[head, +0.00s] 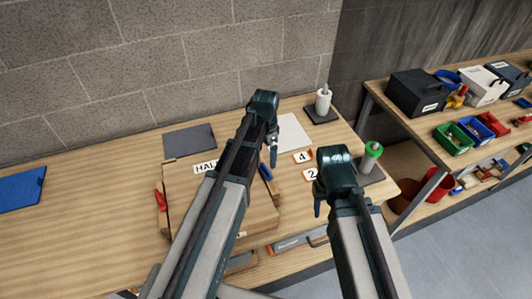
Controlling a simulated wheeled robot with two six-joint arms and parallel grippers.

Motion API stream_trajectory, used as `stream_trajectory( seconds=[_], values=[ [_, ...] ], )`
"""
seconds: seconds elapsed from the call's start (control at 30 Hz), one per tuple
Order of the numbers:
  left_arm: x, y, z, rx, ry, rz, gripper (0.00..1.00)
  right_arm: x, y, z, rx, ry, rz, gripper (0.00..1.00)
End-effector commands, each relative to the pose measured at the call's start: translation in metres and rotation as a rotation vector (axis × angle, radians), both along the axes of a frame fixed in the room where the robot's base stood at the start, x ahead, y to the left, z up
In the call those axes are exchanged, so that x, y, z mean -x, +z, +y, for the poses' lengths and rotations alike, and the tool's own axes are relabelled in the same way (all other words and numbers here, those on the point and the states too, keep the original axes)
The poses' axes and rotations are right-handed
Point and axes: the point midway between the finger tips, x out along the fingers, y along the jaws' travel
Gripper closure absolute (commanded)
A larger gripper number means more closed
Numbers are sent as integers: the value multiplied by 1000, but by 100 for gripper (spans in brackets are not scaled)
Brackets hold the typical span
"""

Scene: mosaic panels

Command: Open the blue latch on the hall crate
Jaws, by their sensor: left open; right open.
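The hall crate (182,190) is a wooden box on the workbench, with a white label reading "HAL", the rest hidden by my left arm. The blue latch (265,173) is on the crate's right side, partly beside my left arm. A red latch (160,199) is on its left side. My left gripper (273,156) is open and points down just above and beyond the blue latch, with a gap in the picture. My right gripper (317,207) is open and empty, to the right of the crate. My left arm covers the crate's middle.
Number cards 4 (303,156) and 2 (311,174) lie right of the crate. A green-topped bottle (370,155) and a white bottle (323,99) stand behind and right. A dark panel (189,140) lies behind the crate.

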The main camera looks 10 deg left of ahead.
Motion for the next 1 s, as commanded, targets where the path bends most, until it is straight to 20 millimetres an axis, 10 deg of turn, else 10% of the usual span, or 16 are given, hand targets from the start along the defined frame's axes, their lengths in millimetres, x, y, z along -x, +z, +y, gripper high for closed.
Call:
stream_trajectory(
  seconds=[0.4,1.0],
  values=[
    [0,63,0,0,0,0,0,1,63,0,1,0,3,50],
    [0,64,0,0,0,0,0,1,64,0,1,-1,3,50]
  ],
)
